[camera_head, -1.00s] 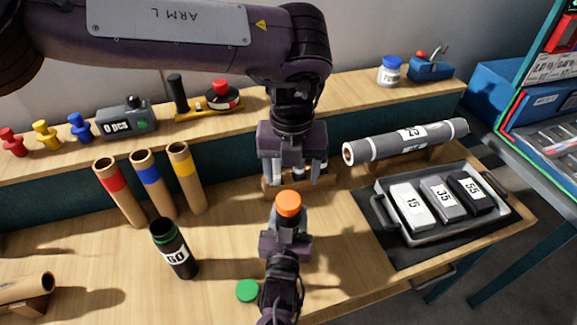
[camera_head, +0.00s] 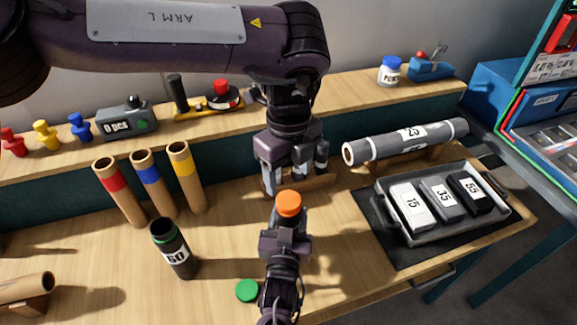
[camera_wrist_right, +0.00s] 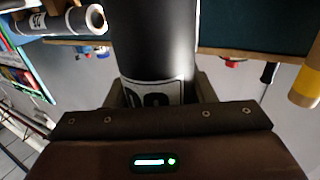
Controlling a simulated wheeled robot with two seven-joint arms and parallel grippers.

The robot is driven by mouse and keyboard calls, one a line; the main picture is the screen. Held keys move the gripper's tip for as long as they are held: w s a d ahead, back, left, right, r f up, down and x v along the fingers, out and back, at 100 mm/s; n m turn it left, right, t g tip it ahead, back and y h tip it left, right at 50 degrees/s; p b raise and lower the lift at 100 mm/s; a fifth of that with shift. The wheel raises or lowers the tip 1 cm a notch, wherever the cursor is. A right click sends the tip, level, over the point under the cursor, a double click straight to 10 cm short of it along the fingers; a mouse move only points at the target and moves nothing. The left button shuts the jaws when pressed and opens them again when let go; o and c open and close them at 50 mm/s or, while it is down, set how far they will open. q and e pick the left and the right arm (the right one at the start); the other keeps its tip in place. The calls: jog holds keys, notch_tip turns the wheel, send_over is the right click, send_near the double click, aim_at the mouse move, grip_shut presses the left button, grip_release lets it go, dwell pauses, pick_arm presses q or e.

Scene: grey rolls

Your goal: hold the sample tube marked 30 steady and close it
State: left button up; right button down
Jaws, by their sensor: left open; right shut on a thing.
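The sample tube held in my right gripper (camera_head: 287,228) stands near the middle of the table, with an orange cap (camera_head: 288,203) on its top. Whether the cap is fully seated cannot be told. In the right wrist view the dark tube (camera_wrist_right: 155,45) is between the right fingers, with a white label (camera_wrist_right: 154,92) partly hidden by the gripper, so its number is not fully readable. My left gripper (camera_head: 294,180) is open and empty, pointing down just above and behind the orange cap in the picture, apart from it.
An open tube marked 60 (camera_head: 175,250) stands to the left, and a green cap (camera_head: 247,291) lies near the front. Cardboard tubes (camera_head: 187,180) stand behind. A tray (camera_head: 421,238) with marked blocks is at right, below a grey roll marked 25 (camera_head: 380,146).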

aim_at(288, 199)
pick_arm(q)
notch_tip(288, 199, down, 7)
jog(key=shift+f, duration=0.1)
dwell(0.3)
jog(key=c, duration=1)
jog(key=m, duration=0.5)
jog(key=shift+m, duration=0.3)
jog(key=m, duration=0.6)
jog(key=shift+a+m, duration=0.1)
jog(key=shift+m, duration=0.2)
jog(key=o, duration=1.2)
jog(key=shift+c, duration=0.2)
